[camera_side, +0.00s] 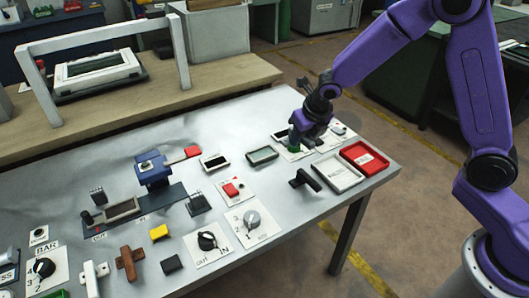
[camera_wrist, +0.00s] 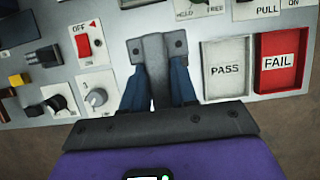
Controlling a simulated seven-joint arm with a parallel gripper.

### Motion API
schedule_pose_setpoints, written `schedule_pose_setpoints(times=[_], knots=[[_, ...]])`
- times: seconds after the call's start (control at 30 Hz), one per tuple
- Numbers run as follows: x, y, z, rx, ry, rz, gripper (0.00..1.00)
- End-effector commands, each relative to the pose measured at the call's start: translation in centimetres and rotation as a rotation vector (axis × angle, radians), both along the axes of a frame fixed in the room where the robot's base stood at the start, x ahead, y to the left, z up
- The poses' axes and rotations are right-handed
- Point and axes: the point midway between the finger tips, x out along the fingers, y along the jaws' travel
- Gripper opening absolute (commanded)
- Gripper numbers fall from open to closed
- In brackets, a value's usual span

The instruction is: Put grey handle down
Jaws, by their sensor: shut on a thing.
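The grey handle (camera_wrist: 155,47) is a dark grey piece with two round screw-like marks on its wide end, seen in the wrist view. My gripper (camera_wrist: 157,72) is shut on it, with a blue finger on each side. In the side view my gripper (camera_side: 312,137) is over the back right of the steel table, and its fingertips are hard to make out. Whether the handle touches the tabletop cannot be told.
A dark handle-like piece (camera_side: 307,180) shows left of the white PASS tray (camera_side: 338,184); I cannot tell if it is the held one. The red FAIL tray (camera_side: 365,157) lies right of it. A knob panel (camera_side: 252,227) and red switch (camera_side: 231,189) are left. The table's front edge is close.

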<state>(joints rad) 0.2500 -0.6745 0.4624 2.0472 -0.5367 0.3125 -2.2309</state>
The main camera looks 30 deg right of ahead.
Motion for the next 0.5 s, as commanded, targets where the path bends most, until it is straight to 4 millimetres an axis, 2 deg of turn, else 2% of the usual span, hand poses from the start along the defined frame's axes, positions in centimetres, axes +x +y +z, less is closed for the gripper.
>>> schedule_pose_setpoints(times=[0.3, 0.47, 0.5], knots=[[5.6, 1.2, -2.6, 0.001, 0.0, -0.002, 0.0], [8.1, 1.7, -3.8, 0.0, 0.0, -0.001, 0.0], [8.5, 1.7, -4.6, -0.001, 0.002, 0.0, 0.0]])
